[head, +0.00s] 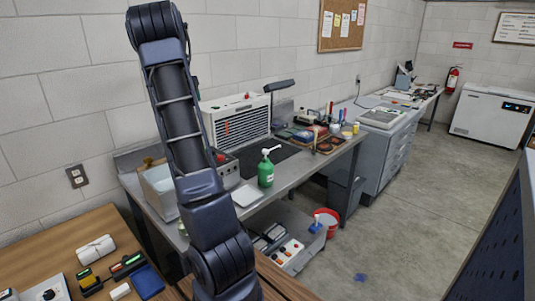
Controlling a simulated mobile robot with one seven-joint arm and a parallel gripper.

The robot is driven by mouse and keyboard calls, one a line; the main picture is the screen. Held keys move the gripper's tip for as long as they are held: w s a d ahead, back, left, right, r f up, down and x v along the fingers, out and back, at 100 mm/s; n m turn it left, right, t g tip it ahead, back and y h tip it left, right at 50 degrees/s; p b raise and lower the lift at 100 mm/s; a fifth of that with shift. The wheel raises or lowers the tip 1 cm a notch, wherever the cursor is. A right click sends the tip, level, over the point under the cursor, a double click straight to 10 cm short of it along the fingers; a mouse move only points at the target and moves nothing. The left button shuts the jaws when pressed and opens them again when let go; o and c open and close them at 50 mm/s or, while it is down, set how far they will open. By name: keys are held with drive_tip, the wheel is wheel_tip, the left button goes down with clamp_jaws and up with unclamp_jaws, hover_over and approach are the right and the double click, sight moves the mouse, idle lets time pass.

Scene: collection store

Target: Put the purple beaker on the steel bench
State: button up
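The steel bench (287,177) runs along the left wall in the head view, with a grey top and a lower shelf. A green pump bottle (266,172) stands upright on it, beside a pale flat tray or pad (247,195). I cannot make out a purple beaker anywhere in this view. My arm rises through the left middle of the picture and hides part of the bench. My gripper is not in view.
A wooden table (35,262) with small tools is at the lower left. A white slatted unit (235,122) stands at the back of the bench. A red bucket (327,218) is on the floor. Grey drawers (385,155) stand beyond. The floor at right is mostly clear.

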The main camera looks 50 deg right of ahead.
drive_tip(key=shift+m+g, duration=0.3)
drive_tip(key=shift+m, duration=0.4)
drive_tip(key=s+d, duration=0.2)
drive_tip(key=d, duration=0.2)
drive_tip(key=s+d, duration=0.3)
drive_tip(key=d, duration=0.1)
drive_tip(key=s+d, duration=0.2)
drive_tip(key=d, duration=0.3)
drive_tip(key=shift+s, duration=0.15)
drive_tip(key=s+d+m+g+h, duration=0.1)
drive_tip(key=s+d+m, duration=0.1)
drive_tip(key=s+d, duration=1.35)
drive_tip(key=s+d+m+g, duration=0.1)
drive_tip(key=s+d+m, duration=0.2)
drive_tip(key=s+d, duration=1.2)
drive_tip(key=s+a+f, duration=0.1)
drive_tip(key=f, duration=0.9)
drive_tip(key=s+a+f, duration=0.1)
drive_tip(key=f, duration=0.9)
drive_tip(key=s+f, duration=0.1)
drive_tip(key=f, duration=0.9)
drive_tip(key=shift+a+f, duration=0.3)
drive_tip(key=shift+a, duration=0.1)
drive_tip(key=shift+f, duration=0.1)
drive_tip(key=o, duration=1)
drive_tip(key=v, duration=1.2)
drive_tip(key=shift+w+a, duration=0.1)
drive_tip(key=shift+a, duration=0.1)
